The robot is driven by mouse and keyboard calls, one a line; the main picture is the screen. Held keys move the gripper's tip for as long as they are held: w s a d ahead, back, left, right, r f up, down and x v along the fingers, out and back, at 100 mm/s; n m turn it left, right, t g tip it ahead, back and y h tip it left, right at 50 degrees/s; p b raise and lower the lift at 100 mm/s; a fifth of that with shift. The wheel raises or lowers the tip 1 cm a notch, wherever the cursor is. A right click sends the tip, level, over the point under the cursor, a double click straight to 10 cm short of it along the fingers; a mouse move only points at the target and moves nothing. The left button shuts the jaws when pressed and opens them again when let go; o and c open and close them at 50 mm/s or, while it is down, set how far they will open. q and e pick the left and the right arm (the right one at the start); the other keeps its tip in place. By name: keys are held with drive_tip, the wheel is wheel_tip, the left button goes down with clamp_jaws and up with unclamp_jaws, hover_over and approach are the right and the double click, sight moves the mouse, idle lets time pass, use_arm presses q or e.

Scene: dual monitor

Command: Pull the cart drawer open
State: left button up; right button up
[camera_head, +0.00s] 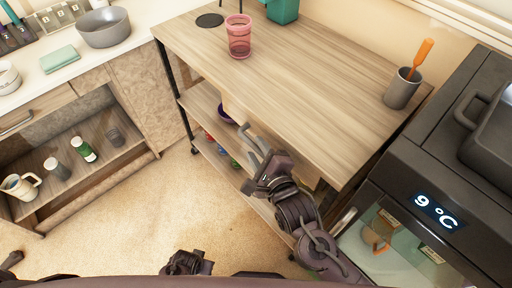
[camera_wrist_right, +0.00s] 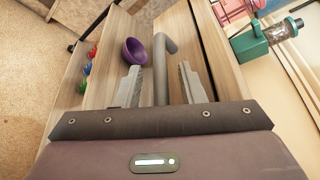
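The wooden cart (camera_head: 300,75) stands in the middle of the head view, with its drawer front under the tabletop mostly hidden by my right arm. In the right wrist view the drawer front (camera_wrist_right: 195,50) carries a grey bar handle (camera_wrist_right: 161,75). My right gripper (camera_head: 257,147) is at the cart's front. In the right wrist view its two fingers (camera_wrist_right: 160,88) are apart, with the handle between them and a gap on each side. I cannot tell how deep the handle sits between them.
A pink cup (camera_head: 238,38) and a grey holder (camera_head: 402,88) stand on the cart. A purple bowl (camera_wrist_right: 134,50) sits on its shelf below. A black appliance (camera_head: 440,165) is close on the right. Open floor (camera_head: 140,215) lies in front of the cart.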

drive_tip(key=shift+w+a+f, duration=0.1)
drive_tip(key=shift+w+a, duration=0.15)
drive_tip(key=shift+w, duration=0.25)
drive_tip(key=shift+c, duration=0.2)
clamp_jaws()
drive_tip(key=shift+s, duration=0.1)
